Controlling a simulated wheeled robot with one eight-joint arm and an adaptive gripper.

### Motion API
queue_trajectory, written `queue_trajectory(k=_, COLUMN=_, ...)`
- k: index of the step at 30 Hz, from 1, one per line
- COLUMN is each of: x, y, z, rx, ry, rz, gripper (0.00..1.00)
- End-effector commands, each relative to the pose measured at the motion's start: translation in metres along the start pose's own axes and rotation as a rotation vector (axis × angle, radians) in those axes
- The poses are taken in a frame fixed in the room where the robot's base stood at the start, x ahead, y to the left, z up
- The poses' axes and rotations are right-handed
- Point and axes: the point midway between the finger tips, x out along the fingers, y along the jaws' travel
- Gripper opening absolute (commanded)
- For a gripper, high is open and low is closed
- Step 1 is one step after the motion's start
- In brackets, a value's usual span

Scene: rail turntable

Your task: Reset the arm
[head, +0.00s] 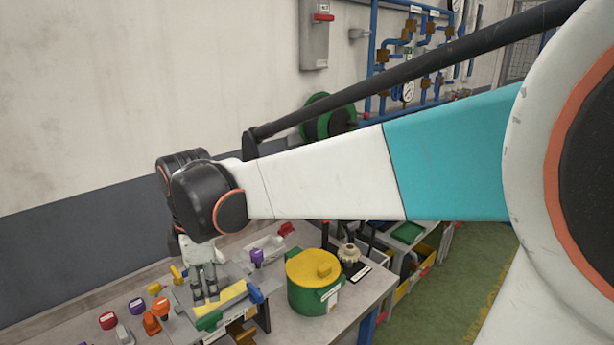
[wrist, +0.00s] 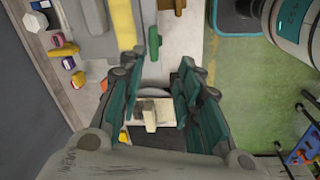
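My gripper (head: 207,295) hangs at the end of my arm over the cluttered bench (head: 345,318), pointing down. In the wrist view its two dark green fingers (wrist: 156,72) stand apart, with nothing held between them. A cream block-shaped thing (wrist: 150,116) shows in the gap, below the fingers; I cannot tell what it is. In the head view a yellow bar (head: 234,296) lies close by the fingertips, and I cannot tell whether they touch it. My arm stretches across the head view from the right and hides part of the room behind.
A green pot (head: 305,300) with a yellow lid (head: 312,268) stands right of my gripper. Several small coloured pieces, including a red-topped one (head: 108,320), are at the bench's left. A wall (head: 90,110) rises behind. Green floor (head: 455,290) is open at the right.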

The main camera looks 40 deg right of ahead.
Motion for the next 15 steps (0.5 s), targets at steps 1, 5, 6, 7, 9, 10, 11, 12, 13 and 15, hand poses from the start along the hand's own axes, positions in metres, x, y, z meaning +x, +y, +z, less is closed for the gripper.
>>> queue_trajectory(k=1, x=0.01, y=-0.015, z=0.005, rx=0.08, ry=0.012, rz=0.032, gripper=0.32)
queue_trajectory(k=5, x=0.02, y=-0.039, z=0.013, rx=0.306, ry=0.059, rz=0.114, gripper=0.32)
queue_trajectory(k=6, x=0.024, y=-0.046, z=0.015, rx=0.374, ry=0.077, rz=0.137, gripper=0.32)
queue_trajectory(k=7, x=0.027, y=-0.051, z=0.017, rx=0.426, ry=0.091, rz=0.153, gripper=0.32)
queue_trajectory(k=9, x=0.035, y=-0.064, z=0.022, rx=0.546, ry=0.129, rz=0.19, gripper=0.32)
queue_trajectory(k=10, x=0.039, y=-0.069, z=0.023, rx=0.597, ry=0.147, rz=0.205, gripper=0.32)
queue_trajectory(k=11, x=0.043, y=-0.074, z=0.025, rx=0.649, ry=0.165, rz=0.218, gripper=0.32)
queue_trajectory(k=12, x=0.048, y=-0.081, z=0.028, rx=0.717, ry=0.192, rz=0.236, gripper=0.32)
queue_trajectory(k=13, x=0.052, y=-0.086, z=0.029, rx=0.767, ry=0.213, rz=0.248, gripper=0.32)
queue_trajectory(k=15, x=0.063, y=-0.097, z=0.033, rx=0.879, ry=0.263, rz=0.273, gripper=0.32)
